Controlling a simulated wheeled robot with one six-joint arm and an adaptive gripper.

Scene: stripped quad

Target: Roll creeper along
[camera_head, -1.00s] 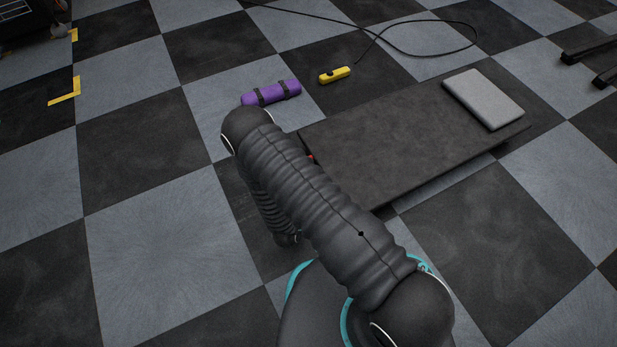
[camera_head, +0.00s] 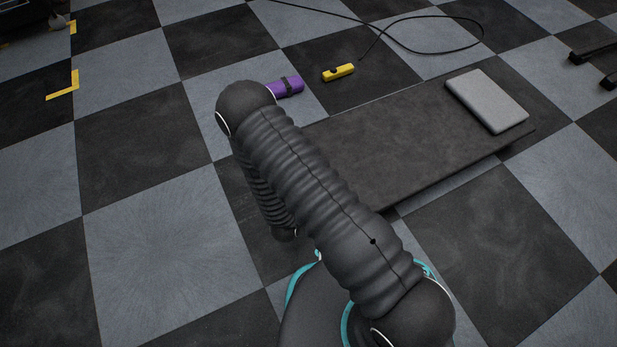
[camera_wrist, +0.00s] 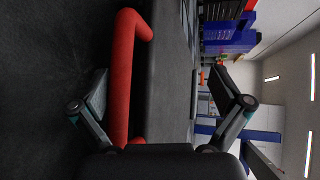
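The creeper (camera_head: 390,150) is a low dark flat board with a grey head pad (camera_head: 487,100) at its far right end. My arm covers its near left end in the head view. In the wrist view, which is turned sideways, a red bar handle (camera_wrist: 122,85) runs along the edge of the creeper's dark deck (camera_wrist: 168,80). My gripper (camera_wrist: 158,76) is open, with its two fingers spread wide apart. The red handle shows between them, nearer the left finger. I cannot tell whether either finger touches it. My gripper is hidden in the head view.
A purple roll with dark straps (camera_head: 290,86) lies past the creeper's left end, partly behind my arm. A small yellow object (camera_head: 339,72) and a looped black cable (camera_head: 430,50) lie behind the board. Dark stand feet (camera_head: 592,50) are at far right. Floor nearer and right is clear.

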